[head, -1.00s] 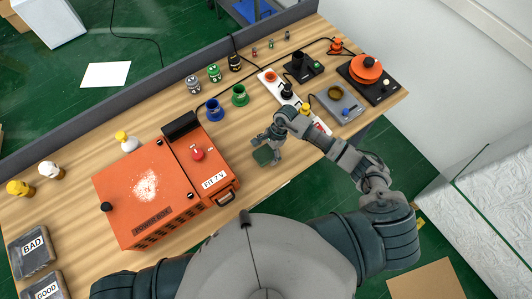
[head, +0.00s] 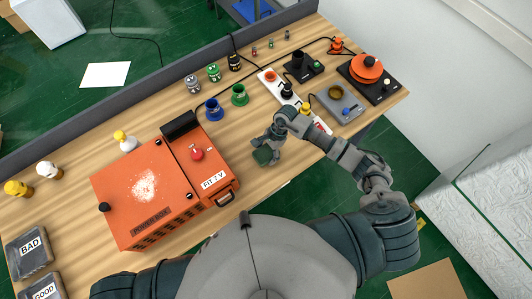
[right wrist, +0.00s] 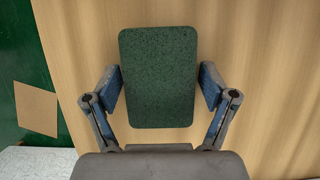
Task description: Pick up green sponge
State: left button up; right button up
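The green sponge (head: 262,156) lies on the wooden table, right of the orange box, in the head view. In the right wrist view the sponge (right wrist: 158,78) is a dark green rounded rectangle. My right gripper (head: 266,147) is at the sponge; in the wrist view its two fingers (right wrist: 160,88) stand on either side of it. The gripper is open around the sponge. My left gripper is out of view.
The orange power box (head: 150,195) with a handle stands left of the sponge. A white power strip (head: 318,122) and a grey device (head: 340,104) are to the right. The tabletop around the sponge is mostly clear.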

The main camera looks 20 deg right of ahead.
aim_at(264, 156)
jog(key=c, duration=0.3)
jog(key=shift+r+p, duration=0.25)
jog(key=shift+p, duration=0.2)
jog(key=shift+w+r, duration=0.1)
jog(key=shift+r, duration=0.15)
jog(key=r, duration=0.1)
jog(key=s+r+b, duration=0.1)
jog(key=shift+s+r, duration=0.15)
jog(key=shift+r, duration=0.25)
jog(key=s+r+b, duration=0.1)
jog(key=s+b, duration=0.2)
jog(key=s, duration=1.2)
jog(key=shift+r, duration=0.35)
